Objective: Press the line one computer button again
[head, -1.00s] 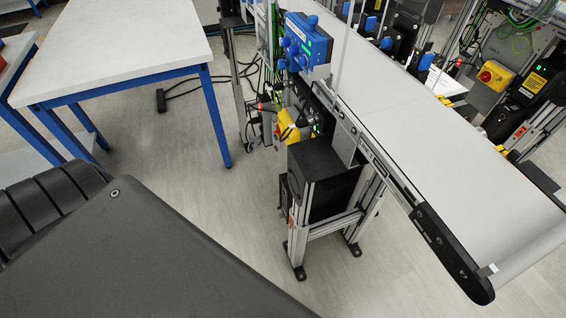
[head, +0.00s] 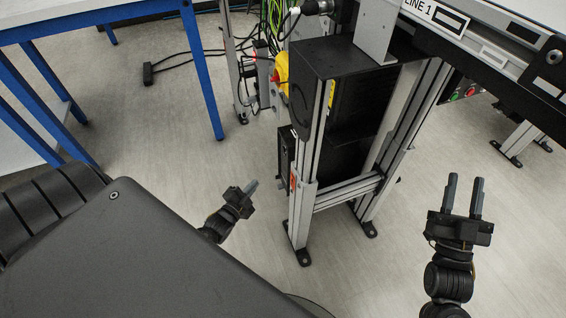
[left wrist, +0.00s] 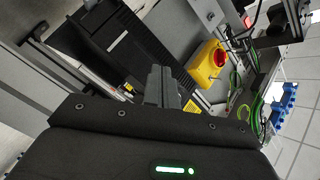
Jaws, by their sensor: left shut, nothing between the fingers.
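The line one computer looks to be the black case (head: 362,108) in the metal stand under the conveyor marked LINE 1. A dark, ribbed case (left wrist: 130,42) fills the upper left of the left wrist view. I cannot make out its button in either view. My left gripper (head: 252,185) is shut and empty, left of the stand and apart from it in the head view. Its fingertips (left wrist: 162,78) appear in front of the dark case in the left wrist view; contact cannot be told. My right gripper (head: 465,182) is open and empty, right of the stand.
A yellow box with a red button (left wrist: 213,57) is close by the case. The LINE 1 conveyor edge (head: 490,45) overhangs the stand. A blue-legged table (head: 205,80) stands at left, with cables on the floor behind. Floor around the stand is clear.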

